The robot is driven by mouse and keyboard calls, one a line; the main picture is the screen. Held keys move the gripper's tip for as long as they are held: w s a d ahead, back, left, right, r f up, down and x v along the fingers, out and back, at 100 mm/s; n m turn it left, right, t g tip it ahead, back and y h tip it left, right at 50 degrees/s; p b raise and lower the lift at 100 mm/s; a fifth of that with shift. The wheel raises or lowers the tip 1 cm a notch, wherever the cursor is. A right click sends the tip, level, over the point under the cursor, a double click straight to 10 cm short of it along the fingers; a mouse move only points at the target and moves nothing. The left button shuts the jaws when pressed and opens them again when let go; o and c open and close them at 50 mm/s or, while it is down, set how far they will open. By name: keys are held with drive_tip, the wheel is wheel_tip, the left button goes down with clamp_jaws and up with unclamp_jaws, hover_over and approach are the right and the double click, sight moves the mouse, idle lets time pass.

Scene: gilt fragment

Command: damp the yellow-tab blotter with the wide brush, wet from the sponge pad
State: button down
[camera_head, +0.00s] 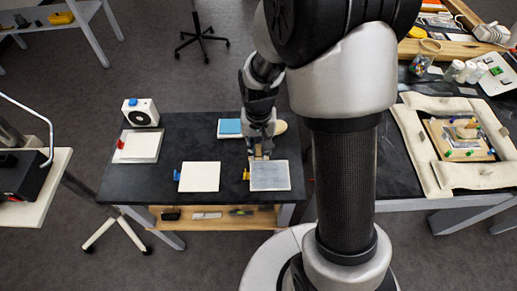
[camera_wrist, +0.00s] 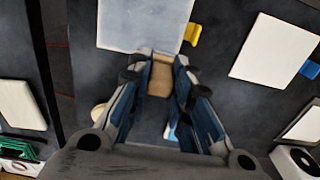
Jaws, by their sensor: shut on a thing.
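The yellow-tab blotter (camera_head: 269,177) lies at the right front of the dark table, its face blue-grey and darker than the white blotters. Its yellow tab (camera_wrist: 193,35) is on its left side in the head view. My gripper (camera_head: 261,148) is shut on the wide brush (camera_wrist: 160,76), which has a tan block. The brush is at the blotter's far edge; whether it touches the surface cannot be told. The blue sponge pad (camera_head: 230,127) sits in a white tray behind and left of my gripper. The bristles are hidden.
A white blotter (camera_head: 199,177) with a blue tab (camera_wrist: 310,69) lies to the left. A red-tab blotter (camera_head: 138,146) and a white device (camera_head: 140,112) are farther left. A pale round thing (camera_head: 281,127) is partly hidden behind my gripper. A padded frame (camera_head: 412,147) lies on the right table.

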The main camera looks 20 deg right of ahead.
drive_tip(key=shift+w+r+p, duration=0.2)
drive_tip(key=shift+r+p, duration=0.4)
drive_tip(key=shift+r, duration=0.35)
drive_tip(key=shift+s+r+p, duration=0.1)
drive_tip(key=shift+r+p, duration=0.85)
drive_tip(key=shift+r, duration=0.3)
